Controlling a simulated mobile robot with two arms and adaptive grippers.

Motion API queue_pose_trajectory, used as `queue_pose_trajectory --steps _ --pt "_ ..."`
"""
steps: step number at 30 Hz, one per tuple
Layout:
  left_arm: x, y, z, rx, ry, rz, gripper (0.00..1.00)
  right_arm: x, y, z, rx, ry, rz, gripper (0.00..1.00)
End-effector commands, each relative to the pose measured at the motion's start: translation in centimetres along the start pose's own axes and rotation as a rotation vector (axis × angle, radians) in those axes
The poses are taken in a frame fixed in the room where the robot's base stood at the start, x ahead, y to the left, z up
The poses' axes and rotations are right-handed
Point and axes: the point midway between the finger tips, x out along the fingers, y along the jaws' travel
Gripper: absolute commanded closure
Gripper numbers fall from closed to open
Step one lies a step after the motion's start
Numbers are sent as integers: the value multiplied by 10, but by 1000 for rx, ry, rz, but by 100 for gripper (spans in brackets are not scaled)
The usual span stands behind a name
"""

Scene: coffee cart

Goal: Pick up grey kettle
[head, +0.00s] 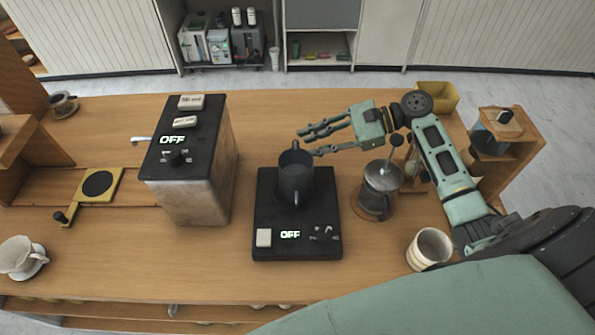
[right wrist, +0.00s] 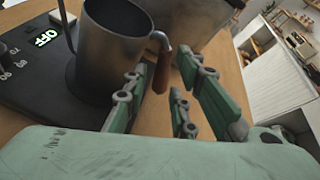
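The grey kettle (head: 295,180) stands upright on the black heating base (head: 270,222). In the right wrist view the kettle (right wrist: 112,45) fills the upper left, with its brown-tipped handle (right wrist: 161,68) toward my fingers. My right gripper (head: 311,141) is beside the kettle's far right rim in the head view. Its fingers (right wrist: 165,80) are spread, with the handle showing between them and gaps on both sides. I cannot tell whether a finger touches the kettle. My left gripper is out of view.
A coffee grinder-like box (head: 190,180) stands left of the base. A glass press (head: 378,190) stands close by on the right, under my right arm. A cream cup (head: 428,248) sits at the front right.

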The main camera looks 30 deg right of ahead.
Motion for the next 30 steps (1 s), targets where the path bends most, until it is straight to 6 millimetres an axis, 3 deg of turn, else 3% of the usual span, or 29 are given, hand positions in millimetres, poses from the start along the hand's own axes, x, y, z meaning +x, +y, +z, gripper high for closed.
queue_pose_trajectory --steps 6,10,17,26,30 --pt "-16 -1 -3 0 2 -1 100 33 -1 -4 0 -3 0 75" --pt "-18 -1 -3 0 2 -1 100 44 -1 -6 -1 0 -1 75" --pt "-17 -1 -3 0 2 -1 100 46 -1 -7 -2 1 -1 75" --pt "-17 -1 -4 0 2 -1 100 45 0 -7 -2 1 -1 100" --pt "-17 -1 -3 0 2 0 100 45 0 -6 -1 1 -1 100"
